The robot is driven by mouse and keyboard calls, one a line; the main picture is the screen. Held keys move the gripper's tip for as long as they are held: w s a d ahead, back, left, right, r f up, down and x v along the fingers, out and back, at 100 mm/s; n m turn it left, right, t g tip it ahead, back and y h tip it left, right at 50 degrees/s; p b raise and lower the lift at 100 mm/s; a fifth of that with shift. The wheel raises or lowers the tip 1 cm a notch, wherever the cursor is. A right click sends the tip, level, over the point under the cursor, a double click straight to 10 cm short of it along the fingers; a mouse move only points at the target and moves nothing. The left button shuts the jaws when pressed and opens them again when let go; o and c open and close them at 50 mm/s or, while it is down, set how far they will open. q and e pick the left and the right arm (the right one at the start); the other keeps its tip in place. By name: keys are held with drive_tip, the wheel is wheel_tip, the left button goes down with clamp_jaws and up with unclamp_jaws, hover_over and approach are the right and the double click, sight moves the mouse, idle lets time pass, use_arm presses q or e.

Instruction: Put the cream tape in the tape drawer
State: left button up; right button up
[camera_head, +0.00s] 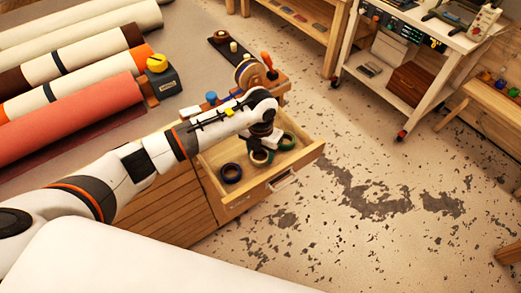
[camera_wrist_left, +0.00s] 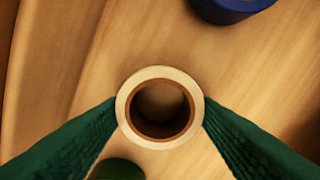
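The tape drawer (camera_head: 300,172) is pulled open, and its inside shows wooden boards. My left gripper (camera_head: 262,151) reaches down into or just over the drawer. In the left wrist view, its two green fingers (camera_wrist_left: 161,108) press on both sides of the cream tape (camera_wrist_left: 124,108), a pale ring with a brown core. The cream tape also shows small under the gripper in the head view (camera_head: 261,158). I cannot tell whether it touches the drawer bottom. My right gripper is not in view.
A dark blue tape (camera_head: 231,173) and a green tape (camera_head: 287,141) lie in the drawer. The bench above holds a tape dispenser (camera_head: 249,73), a yellow-topped device (camera_head: 160,75) and large rolls (camera_head: 70,117). A white cart (camera_head: 430,45) stands at the back right. The floor right of the drawer is clear.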

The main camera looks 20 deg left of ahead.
use_arm(q)
drive_tip(key=shift+o, duration=1.3)
drive_tip(key=shift+r, duration=0.2)
drive_tip(key=shift+w+r, duration=0.1)
drive_tip(key=shift+r, duration=0.25)
wheel_tip(320, 180, up, 11)
drive_tip(key=b, duration=0.2)
drive_tip(key=shift+r, duration=0.15)
